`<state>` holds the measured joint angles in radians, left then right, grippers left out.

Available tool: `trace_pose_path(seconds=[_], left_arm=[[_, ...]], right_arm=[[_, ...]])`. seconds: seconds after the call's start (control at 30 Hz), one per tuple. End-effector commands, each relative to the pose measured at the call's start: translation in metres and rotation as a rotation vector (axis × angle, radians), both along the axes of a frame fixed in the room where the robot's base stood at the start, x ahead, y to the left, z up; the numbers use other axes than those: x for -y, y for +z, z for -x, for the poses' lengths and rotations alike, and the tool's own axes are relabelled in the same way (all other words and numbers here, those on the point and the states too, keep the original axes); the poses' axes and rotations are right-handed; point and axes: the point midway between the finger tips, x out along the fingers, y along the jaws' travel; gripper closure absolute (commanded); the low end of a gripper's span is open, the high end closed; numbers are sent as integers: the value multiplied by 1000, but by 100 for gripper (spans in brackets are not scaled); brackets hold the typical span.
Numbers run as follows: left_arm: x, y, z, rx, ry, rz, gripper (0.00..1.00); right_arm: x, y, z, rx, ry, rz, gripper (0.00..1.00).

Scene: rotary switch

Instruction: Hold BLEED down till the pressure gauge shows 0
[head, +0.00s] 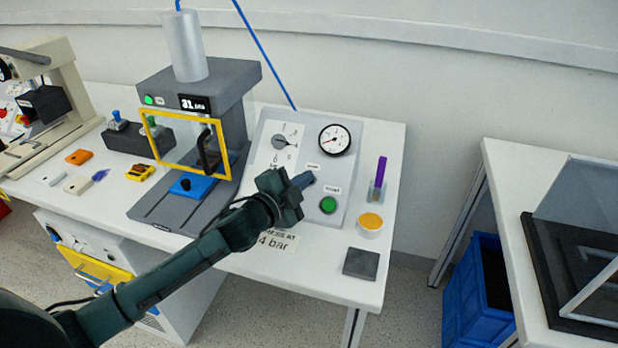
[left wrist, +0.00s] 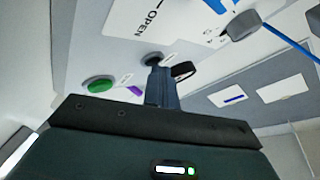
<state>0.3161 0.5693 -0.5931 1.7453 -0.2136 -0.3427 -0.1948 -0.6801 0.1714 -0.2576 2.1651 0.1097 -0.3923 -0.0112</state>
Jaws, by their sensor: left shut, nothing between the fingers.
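The sloped grey control panel (head: 262,160) stands on the bench right of the press. The green button (head: 328,205) is beside the fingertips. My right gripper is not in view.
A grey rotary knob (head: 280,142) sits at the panel's upper left. The press with a yellow-framed guard (head: 148,128) stands left of it. A purple item in a clear holder (head: 380,180), a yellow-topped pot (head: 370,222) and a dark square pad (head: 360,264) are on the right.

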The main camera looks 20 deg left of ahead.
Motion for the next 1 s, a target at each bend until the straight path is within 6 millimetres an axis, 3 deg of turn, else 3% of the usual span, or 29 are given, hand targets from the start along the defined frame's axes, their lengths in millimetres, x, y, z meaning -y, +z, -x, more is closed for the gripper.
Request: trace_pose_path(seconds=[0.77,1.0], left_arm=[[0,-1,0,-2,1,-1,100],[0,7,5,-3,1,0,100]], right_arm=[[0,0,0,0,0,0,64],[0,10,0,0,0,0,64]])
